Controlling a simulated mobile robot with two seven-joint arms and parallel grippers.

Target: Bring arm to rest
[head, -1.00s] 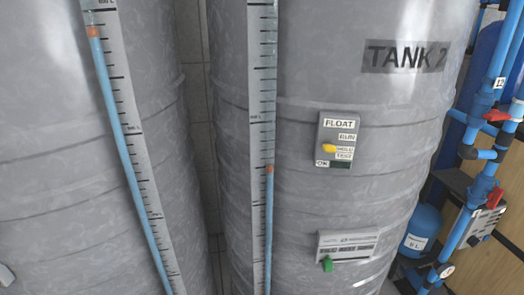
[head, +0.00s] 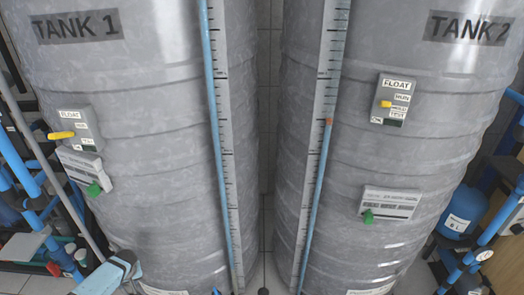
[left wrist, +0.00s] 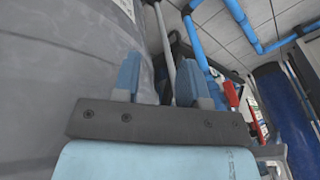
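My left gripper (head: 128,265) shows at the lower left of the head view, low in front of Tank 1 (head: 150,130). In the left wrist view my left gripper (left wrist: 160,78) has its two blue fingers standing apart on a dark bar. Nothing shows held between them. The grey tank wall (left wrist: 55,70) fills the left of that view, beside the fingers; I cannot tell the exact gap. My right gripper is not in view.
Tank 2 (head: 400,150) stands at the right. Both tanks carry float boxes, labels and level scales. Blue pipes (head: 25,150) crowd the left edge, and more pipes (head: 490,235) stand at the right. A narrow gap separates the tanks.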

